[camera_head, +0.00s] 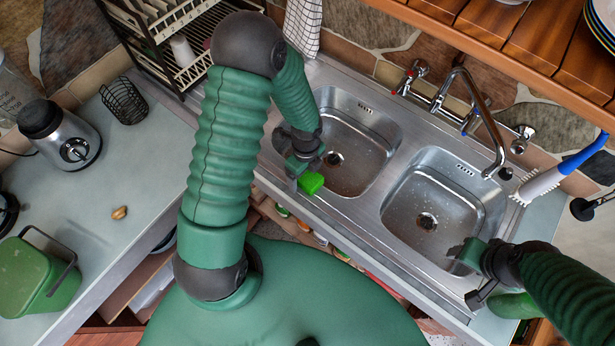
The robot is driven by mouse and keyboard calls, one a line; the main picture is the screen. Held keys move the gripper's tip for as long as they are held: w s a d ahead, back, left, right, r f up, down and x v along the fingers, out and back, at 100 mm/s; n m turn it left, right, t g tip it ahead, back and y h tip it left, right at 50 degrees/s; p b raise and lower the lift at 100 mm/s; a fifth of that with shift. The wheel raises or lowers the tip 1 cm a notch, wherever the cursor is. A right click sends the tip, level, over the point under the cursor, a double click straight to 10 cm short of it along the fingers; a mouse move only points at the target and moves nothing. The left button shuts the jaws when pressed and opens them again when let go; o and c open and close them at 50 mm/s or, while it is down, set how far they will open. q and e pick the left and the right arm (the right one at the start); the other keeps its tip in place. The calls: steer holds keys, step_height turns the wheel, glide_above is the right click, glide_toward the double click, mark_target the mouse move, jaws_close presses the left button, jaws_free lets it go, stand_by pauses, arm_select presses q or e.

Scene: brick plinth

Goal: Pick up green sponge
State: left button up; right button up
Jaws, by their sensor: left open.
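The bright green sponge (312,183) lies at the front edge of the left sink basin (345,178). My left gripper (298,172) is right above and beside the sponge at its left. It is open, and its fingers partly cover the sponge's left side. I cannot tell whether a finger touches the sponge. My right gripper (470,277) is over the front rim near the right basin (440,215), far from the sponge. Its fingers look apart, with nothing seen between them.
A tall faucet (480,110) stands behind the basins. A blue and white brush (560,170) is at the right. A dish rack (170,35) stands at the back left. A blender base (62,135) and a green bin (38,275) stand on the left counter, whose middle is mostly clear.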

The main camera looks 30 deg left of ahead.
arm_select(q)
steer(key=shift+w+a+f, duration=0.15)
steer(key=shift+w+a, duration=0.05)
steer(key=shift+a, duration=0.1)
steer(key=shift+c, duration=0.5)
steer(key=shift+a, duration=0.15)
steer(key=c, duration=0.5)
steer(key=shift+d, duration=0.25)
steer(key=c, duration=0.7)
steer(key=shift+d, duration=0.1)
steer(key=shift+c, duration=0.6)
steer(key=shift+r+p, duration=0.55)
steer(key=r+p, duration=0.3)
steer(key=shift+a+r, duration=0.1)
steer(key=shift+a, duration=0.15)
steer(key=s+d+p, duration=0.2)
steer(key=s+p, duration=0.6)
steer(key=s, duration=0.8)
steer(key=shift+d+r, duration=0.15)
steer(key=shift+r, duration=0.3)
arm_select(e)
steer(key=w+v, duration=0.2)
steer(key=v, duration=0.9)
steer(key=shift+w+a+r, duration=0.25)
steer(key=shift+w+r, duration=0.15)
steer(key=shift+r, duration=0.25)
